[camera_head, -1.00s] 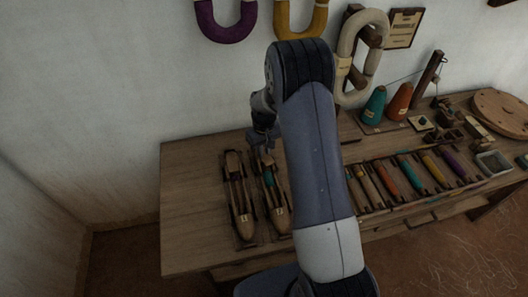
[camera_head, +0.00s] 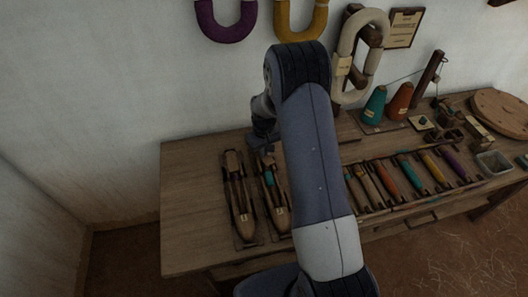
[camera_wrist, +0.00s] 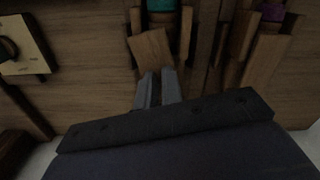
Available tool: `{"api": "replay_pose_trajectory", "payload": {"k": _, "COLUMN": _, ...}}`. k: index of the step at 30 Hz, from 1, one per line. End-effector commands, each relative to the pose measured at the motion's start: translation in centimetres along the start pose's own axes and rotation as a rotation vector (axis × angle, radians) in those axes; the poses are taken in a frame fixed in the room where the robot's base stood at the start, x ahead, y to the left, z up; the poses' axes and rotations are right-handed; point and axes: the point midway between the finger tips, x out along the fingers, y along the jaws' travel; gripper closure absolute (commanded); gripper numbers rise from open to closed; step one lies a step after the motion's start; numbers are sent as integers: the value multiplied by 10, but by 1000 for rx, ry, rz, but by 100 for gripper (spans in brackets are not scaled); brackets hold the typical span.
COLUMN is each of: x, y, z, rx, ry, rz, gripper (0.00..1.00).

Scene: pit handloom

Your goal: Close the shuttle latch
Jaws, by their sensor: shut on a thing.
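A wooden shuttle (camera_head: 281,218) with a teal bobbin (camera_head: 269,179) lies on the workbench, partly hidden behind my arm. My gripper (camera_head: 265,147) is at its far end. In the wrist view the teal bobbin (camera_wrist: 161,5) shows at the top edge, with a tilted wooden latch piece (camera_wrist: 151,46) just below it. My gripper's two grey fingers (camera_wrist: 157,85) are close together at the latch's lower edge, shut on it. The exact contact is dark and hard to see. A second shuttle (camera_head: 245,226) lies to the left, apart from the first.
The workbench (camera_head: 190,225) is bare at its left end. A rack of coloured bobbins (camera_head: 408,172) lies right of my arm. Teal and orange yarn cones (camera_head: 399,101) stand behind it. Yarn hanks (camera_head: 226,22) hang on the wall. A cream plate (camera_wrist: 20,42) shows in the wrist view.

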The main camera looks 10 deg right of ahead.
Motion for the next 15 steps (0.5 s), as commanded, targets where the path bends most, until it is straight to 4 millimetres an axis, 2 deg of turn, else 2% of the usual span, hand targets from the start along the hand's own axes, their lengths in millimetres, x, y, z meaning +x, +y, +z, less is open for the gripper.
{"api": "replay_pose_trajectory", "payload": {"k": 9, "x": 2, "y": -2, "z": 0, "rx": 224, "ry": 1, "rz": 0, "gripper": 100}}
{"api": "replay_pose_trajectory", "payload": {"k": 15, "x": 0, "y": -2, "z": 0, "rx": 298, "ry": 0, "rz": 0, "gripper": 100}}
